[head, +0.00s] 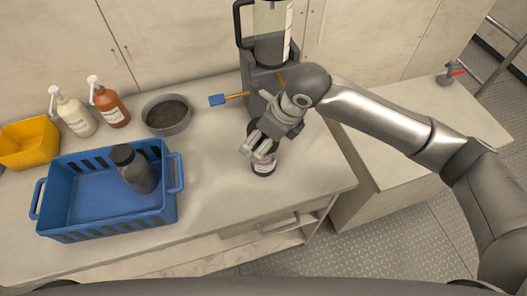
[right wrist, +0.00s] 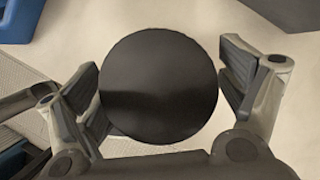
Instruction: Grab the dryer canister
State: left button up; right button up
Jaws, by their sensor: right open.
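A small canister (head: 263,168) with a pale label and a dark lower edge stands on the counter near its front edge. I take it for the dryer canister; its upper part is hidden by my right gripper (head: 259,148) in the head view. In the right wrist view its round black top (right wrist: 158,88) fills the middle, between the two fingers of the right gripper (right wrist: 165,95). The fingers are open, one on each side; the right fingertip is very close to the lid, and I cannot tell if it touches. My left gripper is not in view.
A blue basket (head: 108,224) holding a dark bottle (head: 133,170) stands at left. Behind are a yellow bin (head: 28,143), two pump bottles (head: 74,112), (head: 110,105) and a round pan (head: 167,116). A tall appliance (head: 270,45) stands close behind the gripper, beside a blue-ended brush (head: 217,99).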

jog(key=shift+r, duration=0.1)
jog(key=c, duration=1.6)
